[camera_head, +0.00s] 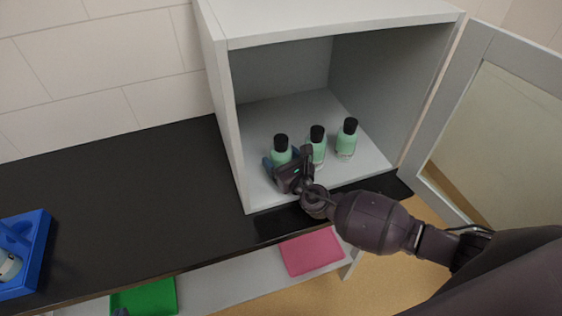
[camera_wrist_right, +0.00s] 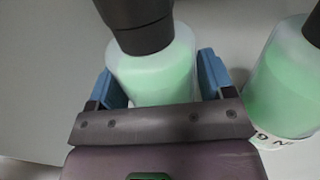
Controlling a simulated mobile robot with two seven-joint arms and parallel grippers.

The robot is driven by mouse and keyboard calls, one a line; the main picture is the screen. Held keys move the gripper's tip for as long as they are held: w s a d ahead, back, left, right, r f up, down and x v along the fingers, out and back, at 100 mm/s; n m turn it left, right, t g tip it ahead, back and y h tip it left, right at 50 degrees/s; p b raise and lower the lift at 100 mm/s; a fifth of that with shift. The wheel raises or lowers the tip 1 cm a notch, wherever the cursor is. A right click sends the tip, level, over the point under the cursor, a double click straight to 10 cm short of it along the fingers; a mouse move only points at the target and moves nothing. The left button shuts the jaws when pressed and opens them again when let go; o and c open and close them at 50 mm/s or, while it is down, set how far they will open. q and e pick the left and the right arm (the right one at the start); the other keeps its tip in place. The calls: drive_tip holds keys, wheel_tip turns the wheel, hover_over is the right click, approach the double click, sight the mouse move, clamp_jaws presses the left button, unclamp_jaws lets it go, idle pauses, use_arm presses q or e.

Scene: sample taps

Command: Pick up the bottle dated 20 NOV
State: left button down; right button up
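Three green bottles with black caps stand upright in the open cabinet: a left one (camera_head: 281,156), a middle one (camera_head: 318,149) and a right one (camera_head: 347,143). No full date is readable on any of them. My right gripper (camera_head: 284,160) is at the left bottle. In the right wrist view its blue fingers (camera_wrist_right: 164,85) flank that bottle (camera_wrist_right: 158,72), close to its sides; whether they press on it is unclear. A neighbouring bottle (camera_wrist_right: 285,85) shows part of a label at its base. A small dark tip at the bottom edge of the head view appears to be my left gripper (camera_head: 120,312).
The cabinet (camera_head: 232,140) has side walls and a top, with its glazed door (camera_head: 490,130) open at the right. The black counter (camera_head: 130,200) is mostly clear. A blue tray (camera_head: 38,245) is at far left. Green (camera_head: 150,296) and pink (camera_head: 311,252) mats lie lower down.

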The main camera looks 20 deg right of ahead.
drive_tip(key=c, duration=0.8)
